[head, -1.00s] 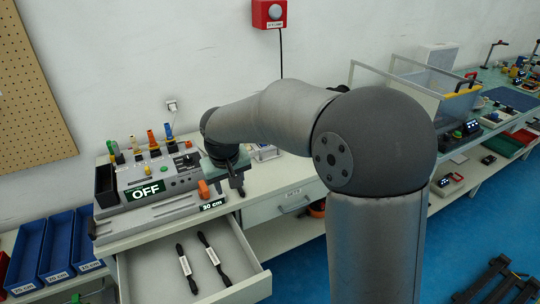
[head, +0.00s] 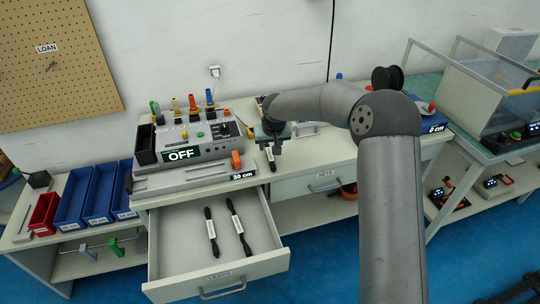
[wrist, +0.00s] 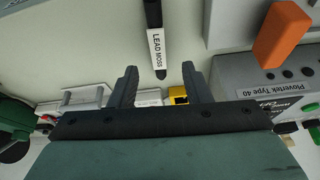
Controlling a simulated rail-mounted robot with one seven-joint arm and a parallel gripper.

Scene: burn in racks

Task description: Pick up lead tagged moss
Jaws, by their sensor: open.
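The lead tagged moss is a black lead with a white "LEAD MOSS" label (wrist: 155,46) in the wrist view. It points toward the gap between my fingers, its lower end near the fingertips. In the head view a short dark lead with a white tag (head: 270,156) lies on the bench top just below my gripper (head: 272,138). My gripper (wrist: 159,70) is open with both fingers apart and nothing held between them. I cannot tell its exact height above the lead.
The grey test unit showing OFF (head: 183,154) stands left of my gripper, with an orange part (wrist: 280,35) close by. The open drawer (head: 170,262) below holds two dark tagged leads (head: 238,226). Blue bins (head: 98,194) stand at left.

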